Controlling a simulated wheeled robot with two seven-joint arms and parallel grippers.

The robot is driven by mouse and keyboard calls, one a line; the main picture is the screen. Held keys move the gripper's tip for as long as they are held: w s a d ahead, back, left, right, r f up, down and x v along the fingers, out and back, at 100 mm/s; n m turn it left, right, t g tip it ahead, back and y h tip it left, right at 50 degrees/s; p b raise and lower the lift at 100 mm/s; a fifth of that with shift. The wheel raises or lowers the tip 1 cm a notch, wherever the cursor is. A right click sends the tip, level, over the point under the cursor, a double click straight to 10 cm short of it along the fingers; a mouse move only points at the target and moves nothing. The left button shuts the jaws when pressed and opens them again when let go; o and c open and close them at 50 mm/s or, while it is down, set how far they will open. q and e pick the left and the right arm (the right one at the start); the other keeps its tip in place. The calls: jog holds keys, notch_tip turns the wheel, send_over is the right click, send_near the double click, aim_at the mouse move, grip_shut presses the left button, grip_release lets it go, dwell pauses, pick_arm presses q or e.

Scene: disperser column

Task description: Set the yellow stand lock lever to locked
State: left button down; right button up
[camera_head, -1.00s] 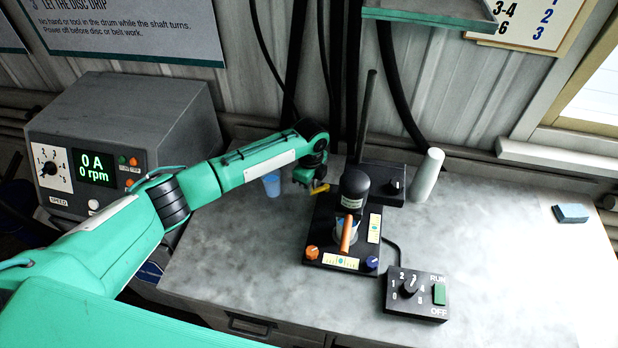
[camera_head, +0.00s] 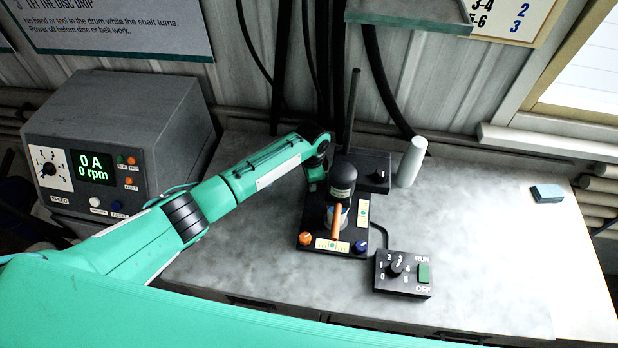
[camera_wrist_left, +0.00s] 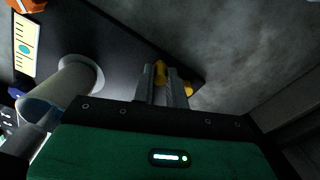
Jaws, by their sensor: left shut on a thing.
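The yellow stand lock lever (camera_wrist_left: 160,70) shows in the left wrist view between the grey fingers of my left gripper (camera_wrist_left: 166,86), which is shut on it. A second bit of yellow shows just right of the fingers. In the head view my left gripper (camera_head: 317,178) is at the left rear side of the black stand (camera_head: 312,222), and the lever is hidden there. The stand carries a black motor head (camera_head: 342,180) and an orange handle (camera_head: 336,221). My right gripper is not in view.
A black control box (camera_head: 403,275) with a dial and green switch sits right of the stand. The grey power unit (camera_head: 125,140) is at left.

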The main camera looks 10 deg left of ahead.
pick_arm(q)
jog(key=shift+d, duration=0.15)
dwell(0.4)
jog(key=c, duration=1.4)
grip_release()
jog(key=shift+r, duration=0.15)
notch_tip(320, 180, up, 14)
jog(key=b, duration=0.4)
jog(key=shift+f, duration=0.2)
